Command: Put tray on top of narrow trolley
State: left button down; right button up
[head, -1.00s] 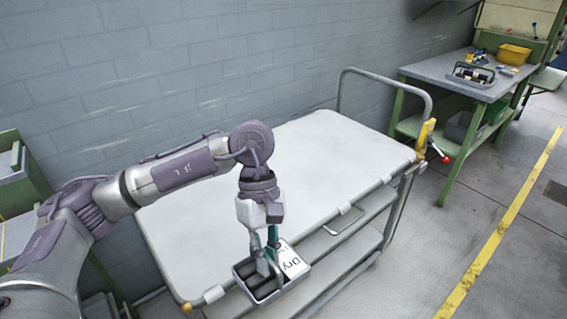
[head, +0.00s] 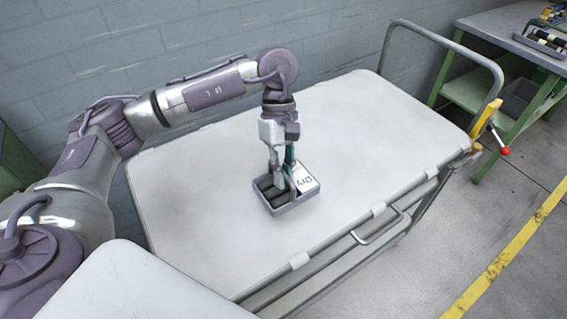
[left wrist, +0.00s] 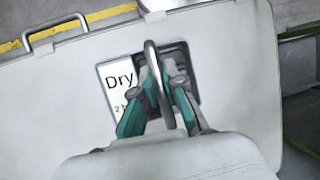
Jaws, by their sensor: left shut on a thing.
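The tray (head: 290,207) is a small grey tray with dark compartments and a white label reading "Dry". It is over the white top of the trolley (head: 200,195), near the front edge in the head view. I cannot tell if it touches the surface. My left gripper (head: 282,180) is shut on the tray's handle, above its middle. In the left wrist view the handle (left wrist: 155,75) stands between the teal-padded fingers (left wrist: 158,105), with the tray's label (left wrist: 117,85) beside them. My right gripper is not in view.
The trolley top around the tray is bare. A grey push rail (head: 440,40) with a yellow part (head: 485,118) and red knob stands at its right end. A green workbench (head: 520,50) is at the upper right. A grey wall (head: 200,50) is behind.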

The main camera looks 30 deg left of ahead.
pick_arm(q)
jog(key=w+a+f, duration=0.2)
jog(key=w, duration=0.1)
jog(key=shift+w+a+f, duration=0.2)
jog(key=shift+a, duration=0.15)
jog(key=f, duration=0.1)
jog(key=w+a+f+p, duration=0.1)
jog(key=f, duration=0.3)
jog(key=shift+w+a+f+p, duration=0.2)
jog(key=shift+w+a+p, duration=0.05)
jog(key=shift+w+p, duration=0.15)
jog(key=shift+f, duration=0.1)
jog(key=c, duration=1.7)
grip_release()
jog(key=shift+f, duration=0.1)
jog(key=o, duration=0.5)
jog(key=shift+c, duration=0.2)
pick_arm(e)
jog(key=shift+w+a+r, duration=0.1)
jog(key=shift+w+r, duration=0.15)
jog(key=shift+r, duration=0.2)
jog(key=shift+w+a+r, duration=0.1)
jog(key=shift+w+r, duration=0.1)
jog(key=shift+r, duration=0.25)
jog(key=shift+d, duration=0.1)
